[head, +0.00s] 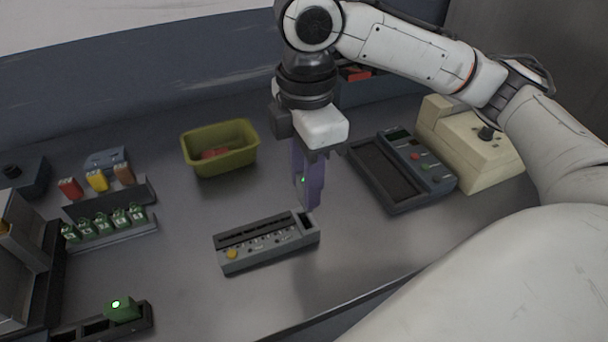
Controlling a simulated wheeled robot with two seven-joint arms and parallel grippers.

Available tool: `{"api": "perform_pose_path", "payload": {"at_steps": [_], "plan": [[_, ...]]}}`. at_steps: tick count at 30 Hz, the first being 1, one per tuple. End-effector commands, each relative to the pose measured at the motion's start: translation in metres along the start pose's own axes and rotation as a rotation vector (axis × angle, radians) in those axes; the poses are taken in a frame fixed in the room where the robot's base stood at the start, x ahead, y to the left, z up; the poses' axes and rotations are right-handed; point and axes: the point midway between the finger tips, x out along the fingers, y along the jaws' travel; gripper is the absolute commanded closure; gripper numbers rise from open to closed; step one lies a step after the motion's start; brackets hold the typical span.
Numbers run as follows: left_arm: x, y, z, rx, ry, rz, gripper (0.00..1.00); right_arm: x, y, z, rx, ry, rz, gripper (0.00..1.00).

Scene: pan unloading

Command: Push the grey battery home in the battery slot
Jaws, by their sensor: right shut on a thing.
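A grey device (267,258) with a yellow button lies below and to the left. A dark opening (305,218) at its right end looks like the battery slot. The block's lower end appears just above this opening, seemingly apart from it. My left gripper is not in view.
An olive bin (222,166) with red contents stands behind. A dark panel device (385,178) and a cream machine (468,150) stand right. Racks with green pieces (103,223) are left; a lit green block (121,309) sits in a dark holder front left.

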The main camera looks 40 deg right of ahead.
Motion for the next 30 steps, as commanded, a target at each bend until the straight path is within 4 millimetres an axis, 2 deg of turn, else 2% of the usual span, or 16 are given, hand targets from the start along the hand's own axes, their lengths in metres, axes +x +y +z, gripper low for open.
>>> {"api": "perform_pose_path", "payload": {"at_steps": [14,22,30], "plan": [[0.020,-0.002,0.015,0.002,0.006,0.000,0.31,0.024,0.000,0.000,0.001,0.000,0.000,0.94],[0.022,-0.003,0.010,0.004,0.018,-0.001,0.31,0.035,-0.001,0.000,0.001,-0.001,-0.002,0.94],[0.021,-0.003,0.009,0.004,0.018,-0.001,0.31,0.034,0.000,0.000,0.001,0.000,0.000,0.94]]}}
